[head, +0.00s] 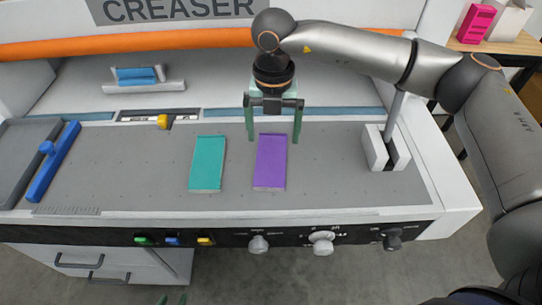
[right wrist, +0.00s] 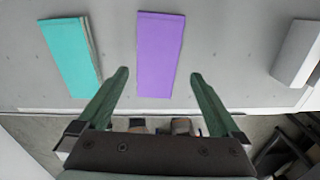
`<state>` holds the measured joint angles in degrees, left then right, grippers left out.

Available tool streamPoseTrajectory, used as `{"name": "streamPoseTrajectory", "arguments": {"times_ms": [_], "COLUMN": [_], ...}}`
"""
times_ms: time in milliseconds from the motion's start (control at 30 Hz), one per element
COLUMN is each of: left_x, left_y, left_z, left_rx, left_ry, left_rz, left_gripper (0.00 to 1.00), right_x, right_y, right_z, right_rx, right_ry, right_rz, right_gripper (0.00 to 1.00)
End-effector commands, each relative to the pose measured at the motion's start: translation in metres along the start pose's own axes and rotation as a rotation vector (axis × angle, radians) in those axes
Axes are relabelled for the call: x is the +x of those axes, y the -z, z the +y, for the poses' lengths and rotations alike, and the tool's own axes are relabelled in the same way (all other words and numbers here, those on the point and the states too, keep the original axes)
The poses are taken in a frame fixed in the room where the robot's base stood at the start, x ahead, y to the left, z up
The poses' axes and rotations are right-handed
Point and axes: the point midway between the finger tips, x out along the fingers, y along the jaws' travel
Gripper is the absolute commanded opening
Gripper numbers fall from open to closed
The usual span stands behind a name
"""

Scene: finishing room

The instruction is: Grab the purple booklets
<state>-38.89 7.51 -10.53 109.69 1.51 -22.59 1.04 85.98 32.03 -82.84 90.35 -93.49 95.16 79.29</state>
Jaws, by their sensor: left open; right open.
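The purple booklets (head: 270,163) lie as one flat stack on the grey bed of the creaser, right of the teal stack. In the right wrist view the purple booklets (right wrist: 160,50) show between the two fingers. My right gripper (head: 273,140) is open and empty, with its green fingertips at either side of the far end of the purple stack in the head view. The right gripper (right wrist: 159,75) does not visibly touch it. Of my left gripper (head: 172,300), only green fingertips show at the bottom edge of the head view, apart and empty.
A teal stack of booklets (head: 208,163) lies just left of the purple one, with a narrow gap. A blue-handled bar (head: 53,163) is at the left. A white block with a lever (head: 375,148) stands at the right. Knobs (head: 321,243) line the front edge.

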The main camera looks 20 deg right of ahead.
Motion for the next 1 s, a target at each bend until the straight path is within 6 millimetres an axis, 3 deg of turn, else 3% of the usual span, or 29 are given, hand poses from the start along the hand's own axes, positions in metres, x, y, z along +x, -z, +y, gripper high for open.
{"name": "streamPoseTrajectory", "arguments": {"times_ms": [233,500,800,1000], "left_x": [-0.004,-0.008,-0.008,-0.008], "left_y": [0.003,0.008,0.008,0.008], "left_z": [0.0,0.001,0.001,0.001], "left_rx": [0.0,0.001,0.001,0.001], "left_ry": [0.0,-0.001,-0.001,-0.001], "left_rz": [-0.001,-0.001,-0.001,-0.001], "left_gripper": [0.5,0.5,0.5,0.5], "right_x": [0.02,0.058,0.063,0.062], "right_y": [0.002,0.004,0.003,0.003], "right_z": [0.001,0.004,0.004,0.004], "right_rx": [-0.002,-0.003,-0.003,-0.003], "right_ry": [0.001,-0.001,-0.003,-0.003], "right_rz": [0.003,0.003,0.001,0.001], "right_gripper": [1.0,1.0,1.0,0.78]}}
